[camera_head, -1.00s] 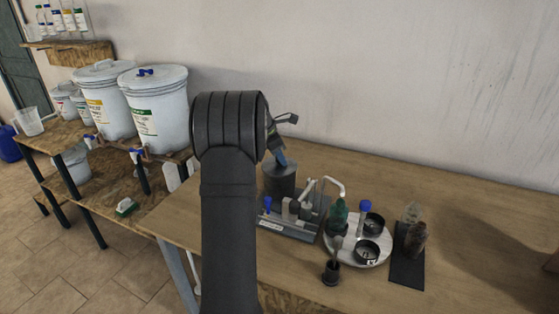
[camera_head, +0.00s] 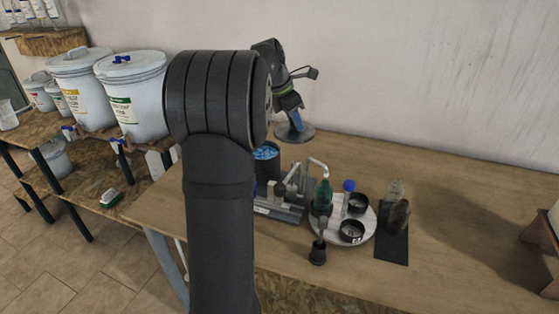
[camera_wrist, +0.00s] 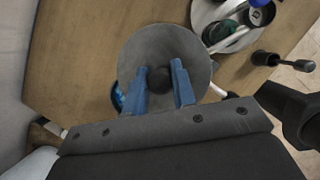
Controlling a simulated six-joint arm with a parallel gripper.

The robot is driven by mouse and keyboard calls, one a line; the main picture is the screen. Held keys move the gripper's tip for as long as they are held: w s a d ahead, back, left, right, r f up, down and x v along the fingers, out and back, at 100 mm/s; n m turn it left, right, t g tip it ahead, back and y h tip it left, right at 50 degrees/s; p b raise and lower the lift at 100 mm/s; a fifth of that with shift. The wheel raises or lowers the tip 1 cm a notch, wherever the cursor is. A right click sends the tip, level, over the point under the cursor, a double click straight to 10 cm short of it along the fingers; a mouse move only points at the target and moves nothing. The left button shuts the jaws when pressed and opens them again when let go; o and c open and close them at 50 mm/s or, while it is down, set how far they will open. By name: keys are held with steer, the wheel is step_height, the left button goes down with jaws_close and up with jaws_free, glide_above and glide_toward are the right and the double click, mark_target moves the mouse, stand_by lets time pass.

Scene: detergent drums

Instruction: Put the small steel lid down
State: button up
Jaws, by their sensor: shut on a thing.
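The small steel lid (camera_head: 296,134) is a flat grey disc with a dark round knob, held in the air above the table. My gripper (camera_wrist: 162,84) has blue fingers that are shut on the knob, and the disc (camera_wrist: 145,50) spreads out beyond the fingertips in the wrist view. In the head view my gripper (camera_head: 291,112) is above and behind the open dark canister (camera_head: 265,170), which has blue contents showing at its top. The lid is apart from the canister, up and to its right. My arm hides part of the table on the left.
A grey tray (camera_head: 280,211) with small items stands by the canister. A round white tray (camera_head: 323,231) holds bottles and two dark dishes (camera_head: 351,231). A dark mat (camera_head: 391,247) with brown bottles lies right of it. The wooden table (camera_head: 455,215) is clear farther right.

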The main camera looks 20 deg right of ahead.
steer(key=s+a+f, duration=0.4)
steer(key=a+f, duration=0.4)
steer(key=a, duration=0.5)
steer(key=s+a+f, duration=0.5)
steer(key=a+f, duration=0.3)
steer(key=a, duration=0.5)
steer(key=s+a+f, duration=0.4)
steer(key=s+a, duration=0.1)
steer(key=s, duration=0.2)
steer(key=d, duration=1.7)
steer(key=shift+d, duration=0.4)
steer(key=shift+f, duration=1.7)
steer(key=shift+f, duration=0.1)
steer(key=o, duration=1)
